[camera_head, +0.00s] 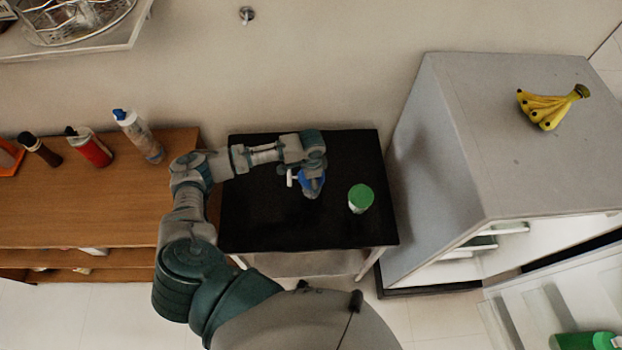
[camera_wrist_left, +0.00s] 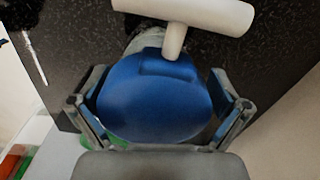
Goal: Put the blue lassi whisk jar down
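The blue lassi whisk jar (camera_head: 312,185) has a blue lid and a white T-shaped handle. It is at the black table (camera_head: 258,222), under my left gripper (camera_head: 311,170). In the left wrist view the round blue lid (camera_wrist_left: 155,100) sits between the two fingers of my left gripper (camera_wrist_left: 163,108), which are closed in on its sides. The white handle (camera_wrist_left: 190,15) points away from the palm. A little of the clear jar body shows past the lid. I cannot tell whether the jar's base touches the table. My right gripper is not in view.
A green-lidded jar (camera_head: 360,198) stands on the table to the right. A grey fridge (camera_head: 520,150) with bananas (camera_head: 552,105) on top stands right of the table, its door open. A wooden shelf (camera_head: 90,205) with bottles is at left. The table's front left is bare.

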